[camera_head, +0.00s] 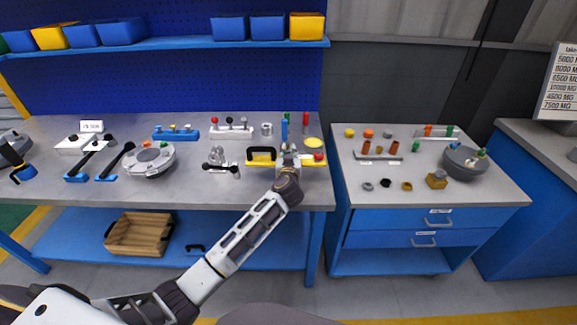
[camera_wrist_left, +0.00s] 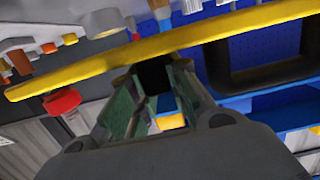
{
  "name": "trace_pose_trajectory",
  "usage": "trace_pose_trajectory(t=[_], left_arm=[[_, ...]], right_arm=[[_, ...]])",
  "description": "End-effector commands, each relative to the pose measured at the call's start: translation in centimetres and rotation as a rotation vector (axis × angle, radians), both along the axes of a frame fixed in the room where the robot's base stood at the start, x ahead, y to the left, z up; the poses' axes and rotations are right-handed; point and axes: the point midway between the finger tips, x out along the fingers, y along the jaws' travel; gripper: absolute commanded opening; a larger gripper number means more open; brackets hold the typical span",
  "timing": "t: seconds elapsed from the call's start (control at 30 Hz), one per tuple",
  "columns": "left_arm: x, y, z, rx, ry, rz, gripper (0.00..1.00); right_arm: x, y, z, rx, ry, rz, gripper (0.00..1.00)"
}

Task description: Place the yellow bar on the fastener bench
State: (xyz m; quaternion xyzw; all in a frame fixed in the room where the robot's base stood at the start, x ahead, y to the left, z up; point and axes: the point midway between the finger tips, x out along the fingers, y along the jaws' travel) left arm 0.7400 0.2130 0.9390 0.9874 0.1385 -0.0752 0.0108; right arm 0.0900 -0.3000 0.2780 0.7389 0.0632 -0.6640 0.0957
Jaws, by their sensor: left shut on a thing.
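The yellow bar (camera_head: 258,163) is at the right end of the long workbench (camera_head: 200,192), with a black handle on its left part and a red knob near its right end. My left gripper (camera_head: 288,160) is at the middle of the bar and shut on it. In the left wrist view the bar (camera_wrist_left: 225,30) runs across the picture just beyond the fingers (camera_wrist_left: 155,90). I cannot tell whether the bar touches the benchtop. The smaller bench with blue drawers (camera_head: 345,190) to the right holds several bolts and nuts. My right gripper is not in view.
A grey round flanged part (camera_head: 465,162) stands at the right of the drawer bench, and a brass block (camera_head: 437,179) lies near its front. A gap separates the two benches.

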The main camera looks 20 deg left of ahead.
Motion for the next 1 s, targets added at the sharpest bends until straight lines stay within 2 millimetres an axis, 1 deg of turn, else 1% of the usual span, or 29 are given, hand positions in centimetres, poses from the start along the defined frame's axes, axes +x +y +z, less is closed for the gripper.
trace_pose_trajectory(t=[0.03, 0.13, 0.27, 0.37, 0.47, 0.6, 0.73, 0.9, 1.0], left_arm=[[0.0, 0.0, 0.2, 0.000, -0.004, 0.000, 0.00], [0.0, 0.0, 0.3, 0.000, -0.004, 0.000, 0.00], [0.0, 0.0, 0.2, 0.000, -0.004, 0.000, 0.00], [0.0, 0.0, -0.3, 0.001, -0.003, 0.000, 0.00], [0.0, 0.0, -1.2, 0.001, -0.001, 0.001, 0.00], [0.0, 0.0, -3.0, 0.001, -0.001, 0.000, 0.00], [0.0, 0.0, -4.3, 0.001, -0.002, 0.001, 0.00], [0.0, 0.0, -4.8, 0.000, -0.003, 0.000, 0.00], [0.1, 0.0, -4.7, 0.000, -0.003, 0.000, 0.00]], right_arm=[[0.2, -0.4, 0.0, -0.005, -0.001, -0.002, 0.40], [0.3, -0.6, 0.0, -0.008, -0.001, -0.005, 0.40], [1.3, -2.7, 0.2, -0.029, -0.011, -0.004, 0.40], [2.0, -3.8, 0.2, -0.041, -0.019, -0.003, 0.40], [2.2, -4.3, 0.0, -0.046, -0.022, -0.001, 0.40], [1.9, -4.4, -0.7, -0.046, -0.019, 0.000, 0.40], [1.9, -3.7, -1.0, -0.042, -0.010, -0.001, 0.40], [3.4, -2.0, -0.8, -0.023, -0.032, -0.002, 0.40], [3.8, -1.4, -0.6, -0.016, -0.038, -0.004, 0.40]])
